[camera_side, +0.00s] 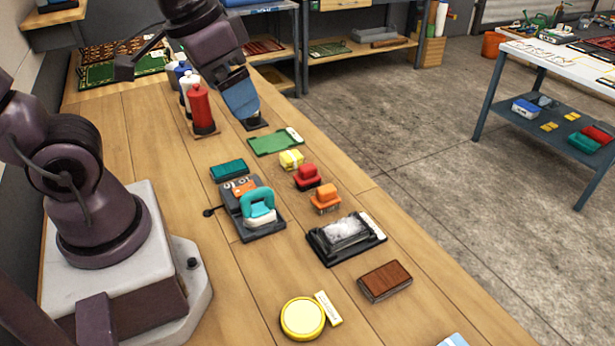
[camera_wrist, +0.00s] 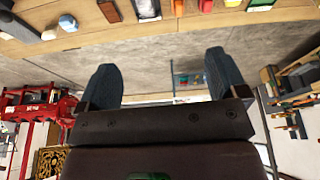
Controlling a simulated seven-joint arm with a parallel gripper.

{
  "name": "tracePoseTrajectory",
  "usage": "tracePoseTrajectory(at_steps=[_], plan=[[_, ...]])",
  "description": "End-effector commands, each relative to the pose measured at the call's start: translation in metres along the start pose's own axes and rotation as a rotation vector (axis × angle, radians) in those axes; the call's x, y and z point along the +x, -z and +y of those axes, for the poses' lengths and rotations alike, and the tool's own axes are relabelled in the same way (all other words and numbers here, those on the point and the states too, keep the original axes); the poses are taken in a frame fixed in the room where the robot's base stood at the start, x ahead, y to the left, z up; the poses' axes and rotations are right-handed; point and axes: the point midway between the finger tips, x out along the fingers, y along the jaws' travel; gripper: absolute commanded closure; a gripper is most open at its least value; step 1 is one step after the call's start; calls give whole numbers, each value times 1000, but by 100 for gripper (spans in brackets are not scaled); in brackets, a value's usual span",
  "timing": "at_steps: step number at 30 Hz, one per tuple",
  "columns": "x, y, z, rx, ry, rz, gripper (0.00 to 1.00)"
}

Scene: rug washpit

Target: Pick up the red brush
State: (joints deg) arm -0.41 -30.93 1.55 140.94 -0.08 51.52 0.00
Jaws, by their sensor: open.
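The red brush (camera_side: 307,177) sits on the wooden bench in the side view, between a yellow block-like brush (camera_side: 291,159) and an orange brush (camera_side: 325,198). It also shows at the top edge of the wrist view (camera_wrist: 206,5), partly cut off. My gripper (camera_side: 245,112) is over the bench, up and to the left of the red brush in the side view, apart from it. In the wrist view its two blue fingers (camera_wrist: 160,65) are wide apart, with only floor and distant things between them.
Red, white and blue bottles (camera_side: 201,109) stand left of my gripper. A green flat item (camera_side: 275,141), a teal-handled tool on a grey tray (camera_side: 273,228), a black tray (camera_side: 318,247), a brown brush (camera_side: 385,281) and a yellow tin (camera_side: 303,318) lie around. The bench's right edge borders open floor.

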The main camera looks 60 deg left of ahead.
Motion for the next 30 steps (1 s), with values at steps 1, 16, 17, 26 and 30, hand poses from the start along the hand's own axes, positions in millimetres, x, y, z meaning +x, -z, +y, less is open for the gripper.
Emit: tracePoseTrajectory(at_steps=[1, 16, 17, 26, 30], plan=[[13, 8, -4, -25, 0, -59, 8], [163, 81, -69, -750, 190, -332, 8], [173, 84, -74, -804, 211, -334, 8], [228, 119, -111, -1318, 346, -206, 8], [226, 128, -112, -1454, 346, -156, 8]])
